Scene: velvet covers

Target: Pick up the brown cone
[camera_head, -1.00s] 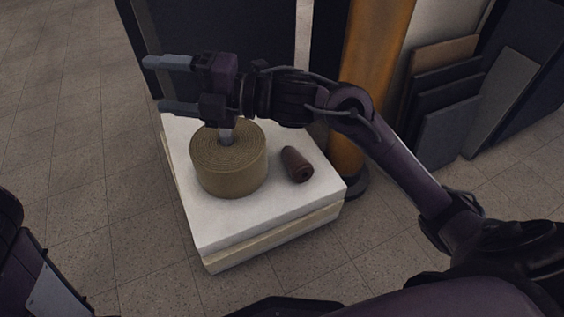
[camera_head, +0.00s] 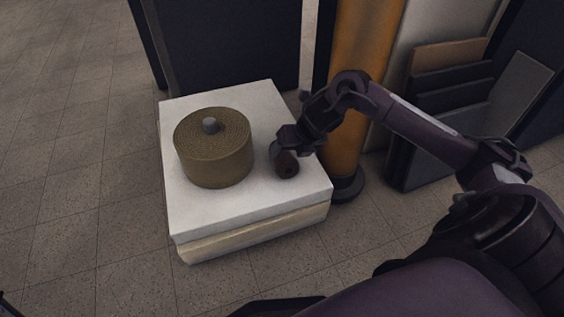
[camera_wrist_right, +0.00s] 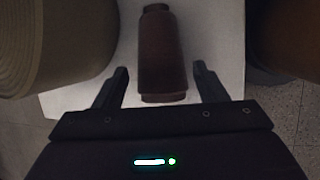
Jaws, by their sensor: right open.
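The brown cone (camera_head: 287,165) lies on its side on the white top of a low block (camera_head: 230,207), right of a big coiled roll. In the right wrist view the cone (camera_wrist_right: 162,52) lies between the two fingers, with a gap on each side. My right gripper (camera_head: 281,155) is over the cone from above; its body hides part of the cone in the head view. In the right wrist view the right gripper (camera_wrist_right: 160,84) is open and holds nothing. My left gripper is not in view.
The coiled olive-brown roll (camera_head: 214,160) with a grey core stands left of the cone; it also fills the left of the wrist view (camera_wrist_right: 50,45). An orange column (camera_head: 361,90) stands close behind on the right. Dark panels (camera_head: 440,120) lean farther right.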

